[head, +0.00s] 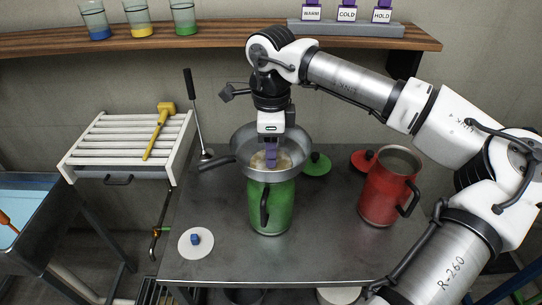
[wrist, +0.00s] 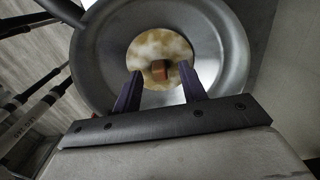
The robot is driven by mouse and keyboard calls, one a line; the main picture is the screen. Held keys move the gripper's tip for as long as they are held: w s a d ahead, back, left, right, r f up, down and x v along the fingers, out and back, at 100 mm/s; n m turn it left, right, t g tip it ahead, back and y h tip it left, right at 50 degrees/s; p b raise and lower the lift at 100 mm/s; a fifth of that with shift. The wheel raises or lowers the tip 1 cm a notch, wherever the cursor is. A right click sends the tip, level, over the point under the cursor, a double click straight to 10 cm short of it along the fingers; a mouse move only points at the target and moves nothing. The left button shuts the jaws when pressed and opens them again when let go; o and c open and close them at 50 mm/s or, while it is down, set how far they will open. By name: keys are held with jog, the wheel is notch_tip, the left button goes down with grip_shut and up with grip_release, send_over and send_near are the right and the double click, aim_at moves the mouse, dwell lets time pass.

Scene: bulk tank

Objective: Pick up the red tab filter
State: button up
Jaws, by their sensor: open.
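The red tab filter (wrist: 148,50) is a stained, yellowish-white disc with a small red-brown tab (wrist: 159,72) at its middle. It lies in the bottom of a grey metal funnel (wrist: 222,45), which sits on the green can (head: 270,210). In the head view the stained disc (head: 285,162) shows, but my fingers hide the tab. My gripper (head: 271,160) points down into the funnel from above. In the wrist view the purple fingers of my gripper (wrist: 160,72) are apart, with the tab appearing between their tips. I cannot tell whether they touch it.
A white disc with a blue tab (head: 195,240) lies at the table's front left. A red can (head: 387,190) stands to the right. A white rack (head: 130,145) holds a yellow mallet. A wooden shelf (head: 215,37) runs behind.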

jog(key=shift+f, duration=0.45)
jog(key=shift+c, duration=0.3)
grip_shut()
